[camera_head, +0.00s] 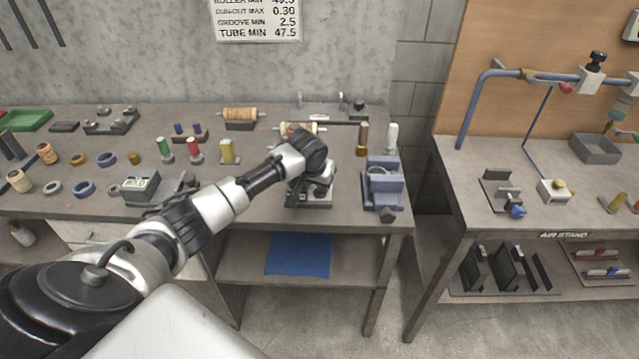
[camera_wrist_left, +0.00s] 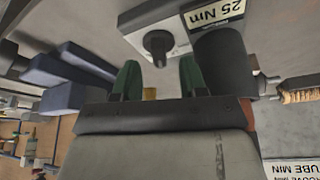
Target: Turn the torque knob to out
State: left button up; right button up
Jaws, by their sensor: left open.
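The torque knob (camera_wrist_left: 158,44) is a dark round knob with a bar-like grip on a light grey panel (camera_wrist_left: 185,24). My left gripper (camera_wrist_left: 158,74) is open, with green-faced fingers pointing at the knob. In that view the knob's lower end lies between the fingertips; I cannot tell whether either finger touches it. In the head view my left arm reaches over the torque unit (camera_head: 311,198) on the bench, and the hand hides the knob. My right gripper is not in view.
A blue-grey fixture (camera_head: 383,186) stands just right of the unit. Wooden spools (camera_head: 240,113) sit behind. A gap separates this bench from the air stand bench (camera_head: 540,222).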

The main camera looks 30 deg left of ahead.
pick_arm(q)
jog(key=shift+x, duration=1.2)
jog(key=shift+s, duration=0.1)
grip_shut()
